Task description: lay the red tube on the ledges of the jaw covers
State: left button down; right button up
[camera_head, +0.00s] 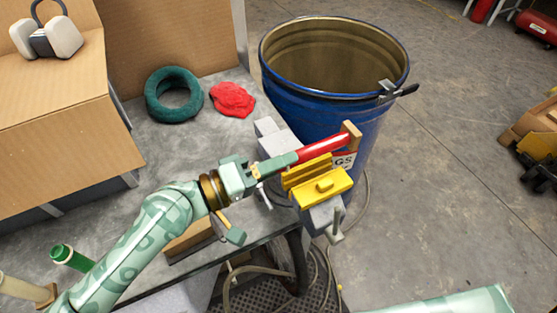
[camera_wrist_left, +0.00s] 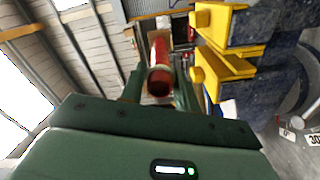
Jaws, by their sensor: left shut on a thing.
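The red tube (camera_head: 322,147) is held near its left end by my left gripper (camera_head: 287,161), whose fingers are shut on it. In the left wrist view the red tube (camera_wrist_left: 159,65) points away between the two fingers (camera_wrist_left: 160,88). A small wooden block (camera_head: 352,137) shows at the tube's far end; I cannot tell whether it is attached. The yellow jaw covers (camera_head: 322,187) sit on a grey vise (camera_head: 322,216) at the bench edge. The tube appears just behind them in the head view and apart from the covers (camera_wrist_left: 228,25) in the wrist view. My right gripper is out of view.
A blue drum (camera_head: 320,115) stands open behind the vise. A teal ring (camera_head: 174,94) and a red cloth (camera_head: 232,99) lie on the grey bench (camera_head: 165,150). A cardboard box (camera_head: 60,100) stands at left, a green cylinder (camera_head: 72,258) at lower left. Hoses (camera_head: 315,270) hang below.

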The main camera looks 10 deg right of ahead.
pick_arm(q)
jog(key=shift+a, duration=0.1)
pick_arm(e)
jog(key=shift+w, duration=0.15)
pick_arm(q)
jog(key=shift+f+b, duration=0.55)
notch_tip(320, 180, down, 3)
jog(key=b, duration=0.3)
jog(key=shift+f, duration=0.2)
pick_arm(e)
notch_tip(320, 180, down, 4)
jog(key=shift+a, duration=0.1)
pick_arm(q)
jog(key=shift+r, duration=0.1)
jog(key=shift+f, duration=0.25)
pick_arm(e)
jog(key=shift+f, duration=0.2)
